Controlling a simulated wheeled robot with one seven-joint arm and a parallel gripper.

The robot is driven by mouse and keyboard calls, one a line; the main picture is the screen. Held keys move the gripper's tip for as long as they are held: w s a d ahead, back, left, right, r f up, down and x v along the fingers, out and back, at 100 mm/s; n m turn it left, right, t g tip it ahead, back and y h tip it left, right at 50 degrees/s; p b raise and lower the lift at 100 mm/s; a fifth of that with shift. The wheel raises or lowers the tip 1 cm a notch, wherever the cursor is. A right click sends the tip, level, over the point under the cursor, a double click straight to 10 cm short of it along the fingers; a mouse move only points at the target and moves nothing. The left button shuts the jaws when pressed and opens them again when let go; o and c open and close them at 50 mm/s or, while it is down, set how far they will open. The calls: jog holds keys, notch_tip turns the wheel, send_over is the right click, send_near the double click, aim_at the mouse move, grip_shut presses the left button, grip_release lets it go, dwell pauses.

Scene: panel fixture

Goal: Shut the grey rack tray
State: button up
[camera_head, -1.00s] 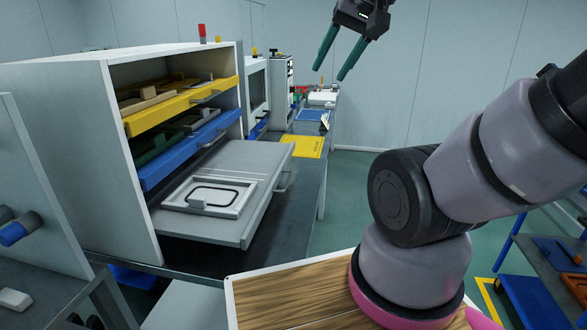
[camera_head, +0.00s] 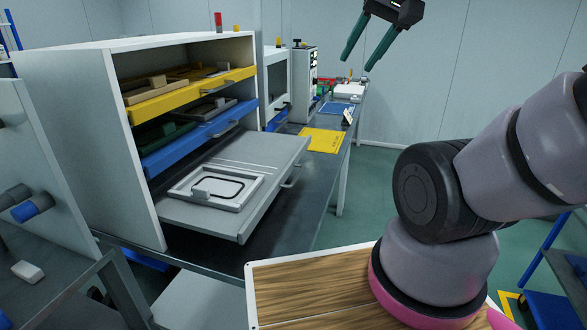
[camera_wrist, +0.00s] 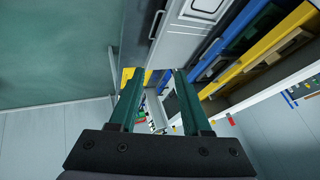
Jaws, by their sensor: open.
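The grey rack tray (camera_head: 262,150) is pulled well out of the lowest level of the white rack (camera_head: 135,150). A white framed part (camera_head: 217,187) lies on it, and a grey handle (camera_head: 292,177) is on its front edge. The tray also shows at the top of the wrist view (camera_wrist: 185,40), with its handle (camera_wrist: 157,24). My gripper (camera_head: 358,62) is open and empty, high above and beyond the tray, apart from it. In the wrist view its two green fingers (camera_wrist: 155,72) are spread with nothing between them.
A yellow tray (camera_head: 190,95) and a blue tray (camera_head: 200,138) sit above the grey one, pushed in. A yellow mat (camera_head: 322,140) and instruments stand on the bench behind. My wooden-topped base is at the front. Open floor (camera_head: 375,190) lies right of the bench.

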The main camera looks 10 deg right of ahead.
jog(key=c, duration=0.5)
jog(key=w+a+f+m+g+y, duration=0.1)
jog(key=w+f, duration=0.1)
jog(key=w+a+f+m+g, duration=0.1)
jog(key=w+f, duration=0.1)
jog(key=w+a+f+m+y, duration=0.1)
jog(key=w+f+m, duration=0.1)
jog(key=w, duration=0.1)
jog(key=shift+w+a+f+g+y, duration=0.1)
jog(key=shift+a+g+y, duration=0.2)
jog(key=shift+g, duration=0.1)
grip_shut()
jog(key=w+a+f+m+y, duration=0.1)
jog(key=w+f+m+y, duration=0.1)
jog(key=w+f+m, duration=0.5)
jog(key=m+y, duration=0.1)
jog(key=m, duration=0.8)
send_near(285, 179)
jog(key=x, duration=0.6)
jog(key=shift+d+f, duration=0.1)
jog(key=shift+d, duration=0.05)
